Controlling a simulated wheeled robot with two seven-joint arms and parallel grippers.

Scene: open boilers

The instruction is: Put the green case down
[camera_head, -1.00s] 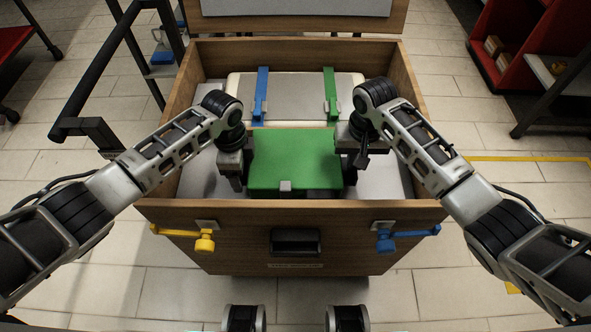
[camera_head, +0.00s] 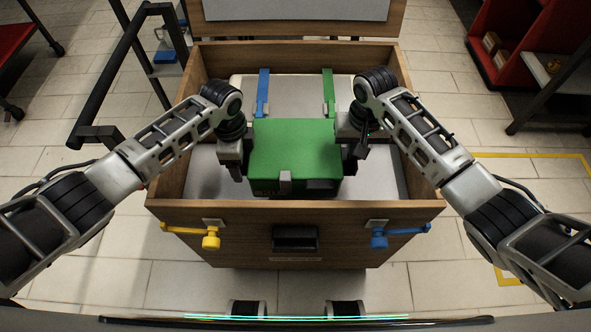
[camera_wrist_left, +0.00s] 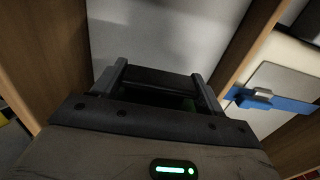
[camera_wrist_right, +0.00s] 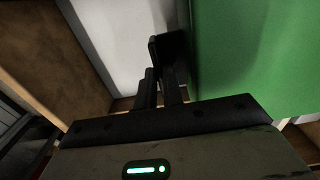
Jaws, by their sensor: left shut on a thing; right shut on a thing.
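The green case (camera_head: 296,148) is between my two grippers inside the open wooden box (camera_head: 166,190), near its front wall. Its green top and darker front side with a grey latch show in the head view. My left gripper (camera_head: 238,168) is shut on the case's left side, and my right gripper (camera_head: 351,160) is shut on its right side. The case's green face (camera_wrist_right: 255,55) fills the right of the right wrist view. The box's pale floor (camera_head: 205,175) shows beside the case; any gap beneath the case is hidden.
Behind the case lies a pale lidded unit (camera_head: 296,90) with a blue strap (camera_head: 262,95) and a green strap (camera_head: 328,92). A yellow latch (camera_head: 210,238) and a blue latch (camera_head: 380,238) sit on the box's front. A dark rail (camera_head: 115,75) stands at left.

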